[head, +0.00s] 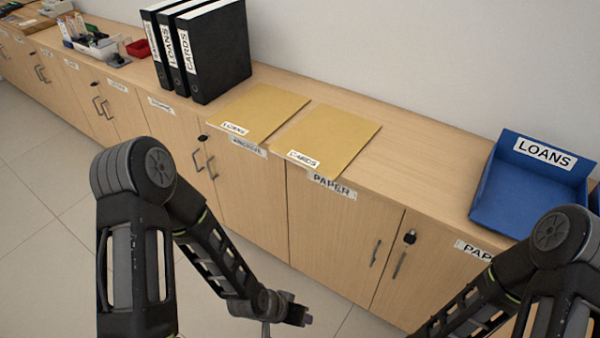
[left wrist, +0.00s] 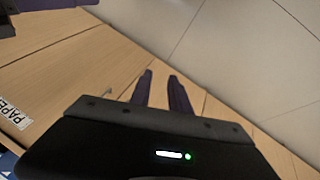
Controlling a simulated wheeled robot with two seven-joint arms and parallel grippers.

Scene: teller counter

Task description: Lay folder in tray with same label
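A tan folder labelled LOANS (head: 262,111) lies flat on the counter in the head view. A second tan folder labelled CARDS (head: 332,138) lies to its right; both have their labelled edges at the counter's front. A blue tray labelled LOANS (head: 500,194) stands at the right, with its bare floor visible. My left gripper (head: 305,318) is low in front of the cabinets, below the folders and apart from them. In the left wrist view its two fingers (left wrist: 160,78) stand apart with nothing between them. My right gripper is outside the head view.
Black binders (head: 220,52) stand upright left of the folders. Farther left are a red bin (head: 138,48) and a white organiser (head: 95,45). The wooden counter (head: 425,160) is clear between the folders and blue tray. A wall runs behind.

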